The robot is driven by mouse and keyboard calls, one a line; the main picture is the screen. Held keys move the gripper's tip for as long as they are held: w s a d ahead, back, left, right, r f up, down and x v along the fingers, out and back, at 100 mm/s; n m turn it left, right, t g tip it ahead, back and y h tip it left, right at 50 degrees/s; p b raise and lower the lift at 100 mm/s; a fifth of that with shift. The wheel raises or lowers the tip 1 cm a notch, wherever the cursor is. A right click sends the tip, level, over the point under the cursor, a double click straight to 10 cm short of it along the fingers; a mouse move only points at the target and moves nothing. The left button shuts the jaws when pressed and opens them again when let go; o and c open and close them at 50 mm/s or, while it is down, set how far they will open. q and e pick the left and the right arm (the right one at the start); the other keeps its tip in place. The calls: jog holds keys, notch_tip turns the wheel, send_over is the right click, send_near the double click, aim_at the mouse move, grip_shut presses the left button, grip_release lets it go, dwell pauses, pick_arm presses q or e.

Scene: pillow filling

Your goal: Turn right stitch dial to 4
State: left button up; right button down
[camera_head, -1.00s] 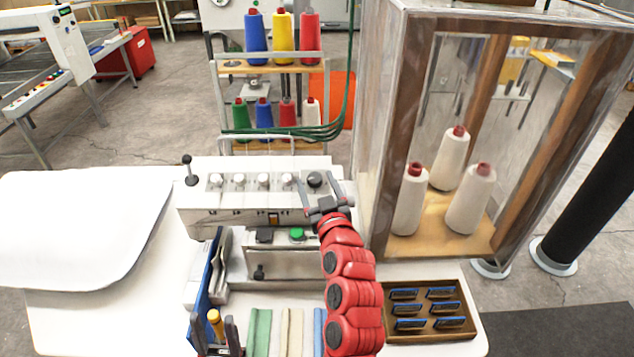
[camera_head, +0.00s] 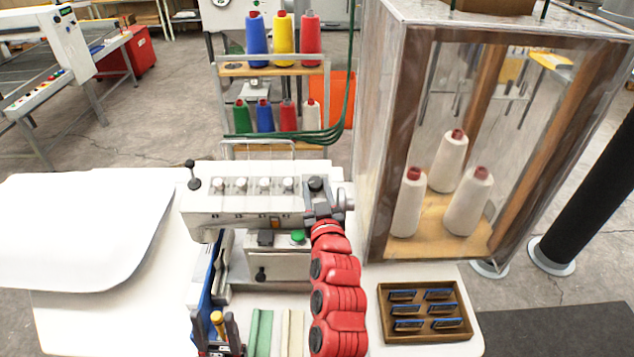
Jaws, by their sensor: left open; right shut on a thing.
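The sewing machine (camera_head: 240,212) stands at the back of the white table with a row of pale knobs on its top. The dark stitch dial (camera_head: 316,184) sits at the right end of that row. My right gripper (camera_head: 319,197) is at this dial, shut on it from the front, and covers part of it. The dial's number marks are too small to read. My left gripper (camera_head: 217,328) is open and low at the front left, well away from the dial, by a yellow-handled tool (camera_head: 217,317).
A clear cabinet with cream thread cones (camera_head: 448,160) stands close to the right of the machine. A brown tray (camera_head: 378,340) of small dark blue items lies at the front right. White fabric (camera_head: 80,230) covers the left, and folded strips (camera_head: 260,330) lie at the front.

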jog(key=shift+r+h, duration=0.1)
jog(key=shift+h, duration=0.2)
jog(key=shift+c, duration=2.2)
grip_release()
jog(key=s+b, duration=0.1)
jog(key=s, duration=0.1)
jog(key=s+b, duration=0.1)
jog(key=s, duration=0.5)
jog(key=shift+d+f+b, duration=0.3)
jog(key=shift+d+b, duration=0.05)
jog(key=shift+b, duration=0.05)
jog(key=s+d+p, duration=0.1)
jog(key=s+p, duration=0.7)
jog(key=s, duration=0.1)
jog(key=shift+s+d+p, duration=0.15)
jog(key=shift+p, duration=0.15)
